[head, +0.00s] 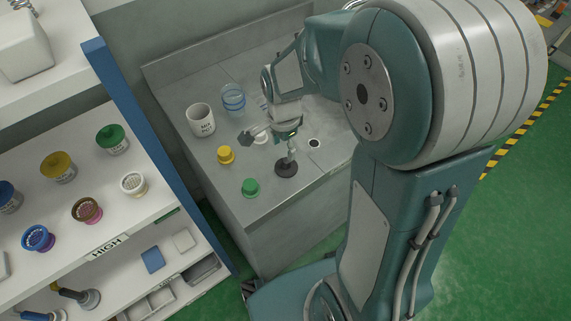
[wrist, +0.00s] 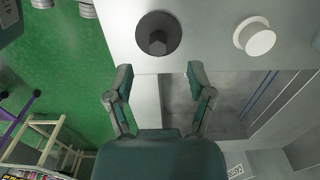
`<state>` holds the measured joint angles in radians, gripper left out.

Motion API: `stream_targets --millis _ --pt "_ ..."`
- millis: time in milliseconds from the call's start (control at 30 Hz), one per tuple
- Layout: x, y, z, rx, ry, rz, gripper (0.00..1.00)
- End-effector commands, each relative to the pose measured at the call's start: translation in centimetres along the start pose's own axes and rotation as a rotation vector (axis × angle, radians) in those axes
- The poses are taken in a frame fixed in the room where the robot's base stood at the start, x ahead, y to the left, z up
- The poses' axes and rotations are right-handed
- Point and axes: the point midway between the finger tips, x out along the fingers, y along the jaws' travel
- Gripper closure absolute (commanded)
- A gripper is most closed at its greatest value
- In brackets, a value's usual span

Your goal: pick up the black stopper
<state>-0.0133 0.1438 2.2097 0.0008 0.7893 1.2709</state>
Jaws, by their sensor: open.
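The black stopper (head: 286,169) is a dark disc with a raised knob, and it sits on the grey counter (head: 222,190) near its front edge. In the wrist view the stopper (wrist: 158,33) lies beyond the fingertips, roughly centred between them. My gripper (head: 273,149) is open and empty, with one finger apart to the left and the other showing just above the stopper. In the wrist view my gripper (wrist: 160,70) has its two fingers spread wide, and neither is around the stopper. A finger overlaps part of the stopper in the head view.
A green stopper (head: 250,187), a yellow stopper (head: 225,155) and a white stopper (wrist: 255,38) are nearby. A shelf unit (head: 95,214) with several capped columns is at the left.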

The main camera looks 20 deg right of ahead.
Motion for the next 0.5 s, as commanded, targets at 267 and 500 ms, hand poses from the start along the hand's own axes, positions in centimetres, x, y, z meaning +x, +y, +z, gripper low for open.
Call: stream_targets --millis 267,500 --pt "2.8 0.1 -0.1 0.0 0.0 0.003 0.3" --pt "6.2 0.2 -0.4 -0.001 0.0 0.002 0.3"
